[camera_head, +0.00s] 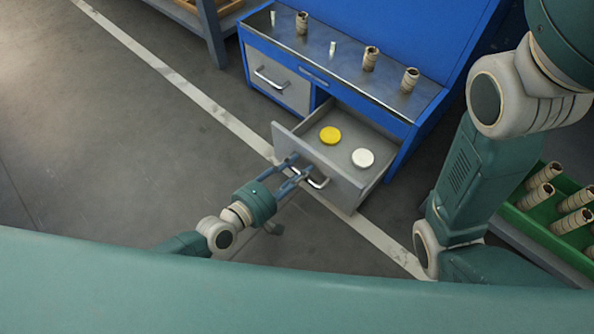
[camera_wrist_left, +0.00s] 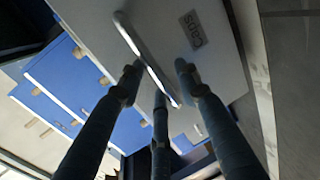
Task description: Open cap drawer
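The cap drawer (camera_head: 340,178) is a grey drawer pulled well out of the blue workbench. Its front panel carries a metal bar handle (camera_head: 318,179). A yellow cap (camera_head: 330,135) and a white cap (camera_head: 363,158) lie inside it. In the left wrist view, the drawer front (camera_wrist_left: 215,60) shows a "Caps" label and the handle (camera_wrist_left: 140,45). My left gripper (camera_head: 298,168) is at the handle. Its fingers (camera_wrist_left: 158,72) look spread, with the bar between them and a gap showing on the right side. My right gripper is out of view; only its arm shows.
The blue workbench (camera_head: 385,50) has a second, closed drawer (camera_head: 278,80) at left and several cardboard rolls on top. A green crate (camera_head: 540,228) with several rolls stands at the right, near my right arm. Open floor (camera_head: 110,150) lies to the left.

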